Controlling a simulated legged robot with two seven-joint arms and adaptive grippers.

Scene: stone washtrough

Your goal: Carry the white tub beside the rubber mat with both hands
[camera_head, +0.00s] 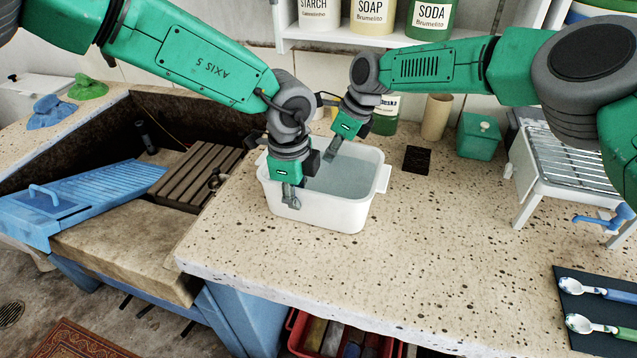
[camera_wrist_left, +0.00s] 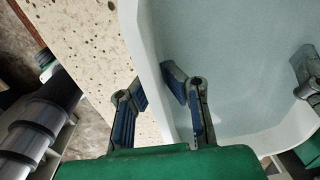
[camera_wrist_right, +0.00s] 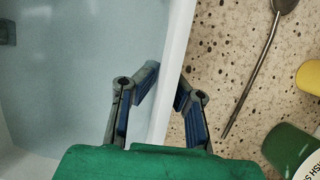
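The white tub (camera_head: 345,214) stands upright on the speckled counter, with greyish liquid or a pale floor inside. The black rubber mat (camera_head: 417,160) lies just right of it. My left gripper (camera_head: 291,200) is at the tub's front-left. In the left wrist view its fingers (camera_wrist_left: 155,85) straddle the tub wall closely, one inside and one outside. My right gripper (camera_head: 332,152) is at the tub's back. In the right wrist view its fingers (camera_wrist_right: 168,82) close around the rim from both sides. Its outer finger is hidden in the head view.
The stone trough (camera_head: 120,215) with a blue washboard (camera_head: 95,200) lies left. A green box (camera_head: 479,136), a beige cylinder (camera_head: 436,117) and a white wire rack (camera_head: 570,160) stand behind and right. Spoons lie on a dark mat (camera_head: 590,345). The counter front is clear.

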